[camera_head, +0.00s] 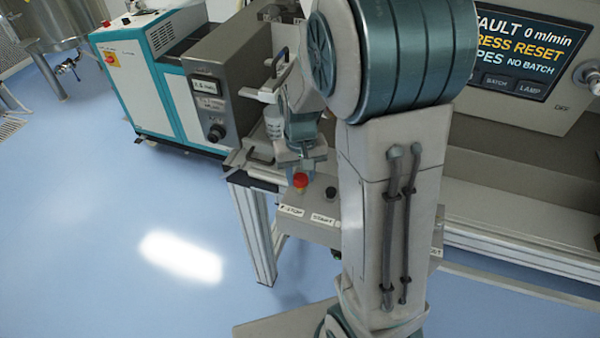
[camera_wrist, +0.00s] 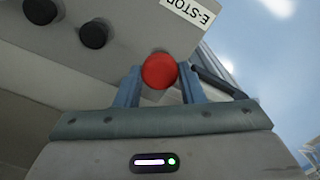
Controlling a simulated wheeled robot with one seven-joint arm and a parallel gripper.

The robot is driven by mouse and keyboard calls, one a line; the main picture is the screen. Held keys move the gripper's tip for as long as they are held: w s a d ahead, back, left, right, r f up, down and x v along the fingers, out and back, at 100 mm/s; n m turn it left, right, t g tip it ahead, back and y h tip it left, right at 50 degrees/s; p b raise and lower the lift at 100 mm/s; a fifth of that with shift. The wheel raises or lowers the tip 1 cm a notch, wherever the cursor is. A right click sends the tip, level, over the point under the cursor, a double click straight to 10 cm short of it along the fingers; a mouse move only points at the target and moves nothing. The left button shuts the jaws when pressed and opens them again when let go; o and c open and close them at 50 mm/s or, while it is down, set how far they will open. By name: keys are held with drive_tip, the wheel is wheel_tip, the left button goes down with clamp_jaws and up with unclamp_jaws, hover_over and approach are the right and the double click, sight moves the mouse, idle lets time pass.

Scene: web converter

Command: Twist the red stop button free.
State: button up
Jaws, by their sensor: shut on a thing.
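The red stop button (camera_head: 300,180) is on the grey control box (camera_head: 318,224) under the machine, above the E-STOP label (camera_head: 290,210). It also shows in the wrist view as a red round cap (camera_wrist: 159,71). My gripper (camera_wrist: 160,80) has one finger on each side of the red cap and is shut on it. In the head view my gripper (camera_head: 300,165) comes down onto the button from above. The underside of the cap and the exact finger contact are hidden.
Two black knobs (camera_wrist: 94,34) (camera_wrist: 40,10) sit beside the red cap on the box. A screen (camera_head: 515,48) reads FAULT, 0 m/min and PRESS RESET. A teal and white cabinet (camera_head: 140,95) stands at the left. The blue floor (camera_head: 110,220) at left is clear.

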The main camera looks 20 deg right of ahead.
sight(300, 178)
drive_tip(key=shift+m, duration=2.2)
drive_tip(key=o, duration=1)
wheel_tip(300, 178, up, 14)
